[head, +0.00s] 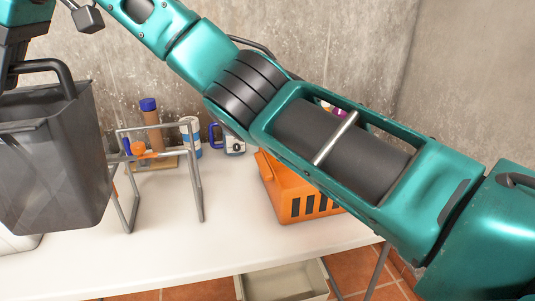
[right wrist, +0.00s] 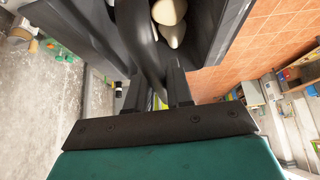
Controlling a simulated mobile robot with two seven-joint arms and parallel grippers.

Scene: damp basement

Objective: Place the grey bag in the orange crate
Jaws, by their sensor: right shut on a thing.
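The grey bag (head: 50,165) is a dark, open-topped bag with a looped handle, hanging upright at the left of the head view. My right gripper (right wrist: 152,92) is shut on its handle (right wrist: 147,45). In the right wrist view, pale rounded items (right wrist: 169,20) show inside the bag. The orange crate (head: 283,193) stands on the white table right of the bag, well apart from it. My right arm crosses above the crate and hides its upper right part. My left gripper is not in view.
A metal frame (head: 197,178) stands on the table (head: 180,255) between bag and crate. Behind it are a brown bottle (head: 151,120) with a blue cap, a blue-and-white can (head: 191,137) and a blue mug (head: 215,135). A beige bin (head: 285,282) is below the table's front edge.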

